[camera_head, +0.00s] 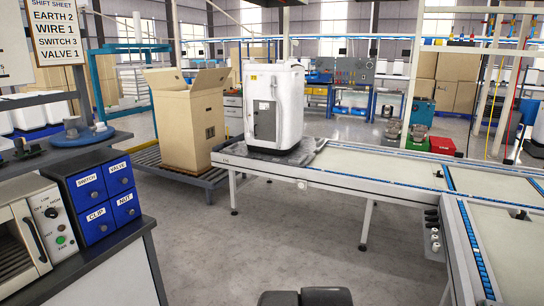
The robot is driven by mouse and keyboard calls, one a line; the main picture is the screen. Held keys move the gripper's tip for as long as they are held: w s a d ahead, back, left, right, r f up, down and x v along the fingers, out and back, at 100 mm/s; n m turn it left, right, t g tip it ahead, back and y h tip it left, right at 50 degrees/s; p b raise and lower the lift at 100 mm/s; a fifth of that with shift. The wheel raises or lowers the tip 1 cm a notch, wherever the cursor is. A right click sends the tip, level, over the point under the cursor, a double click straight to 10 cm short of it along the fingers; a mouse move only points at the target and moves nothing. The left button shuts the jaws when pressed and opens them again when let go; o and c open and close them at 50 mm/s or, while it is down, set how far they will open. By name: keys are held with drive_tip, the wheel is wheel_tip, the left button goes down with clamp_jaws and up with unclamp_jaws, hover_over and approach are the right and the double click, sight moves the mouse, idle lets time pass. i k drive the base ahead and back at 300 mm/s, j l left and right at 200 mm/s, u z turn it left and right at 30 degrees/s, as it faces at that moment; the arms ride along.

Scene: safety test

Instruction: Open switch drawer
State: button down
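A blue drawer cabinet (100,197) stands on the workbench at the left, with labelled drawers in two rows. The drawer labelled SWITCH (88,188) is at its upper left and looks shut, its front flush with the cabinet. It has a small round dark knob. The VALVE drawer (118,176) is beside it on the right. The CLIP drawer (98,222) is below it and the NUT drawer (125,207) is at the lower right; these also look shut. My gripper's fingers are not visible. Only dark rounded parts, likely mine, show at the bottom edge.
A beige oven-like device (20,240) with a dial and buttons stands left of the cabinet. A round blue stand (75,138) is behind it. A conveyor (370,170) carries a white machine (273,105); a large open carton (188,115) stands nearby. Grey floor (260,250) before the bench is clear.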

sight(87, 189)
drive_tip(key=j+u, duration=0.1)
drive_tip(key=u, duration=1.3)
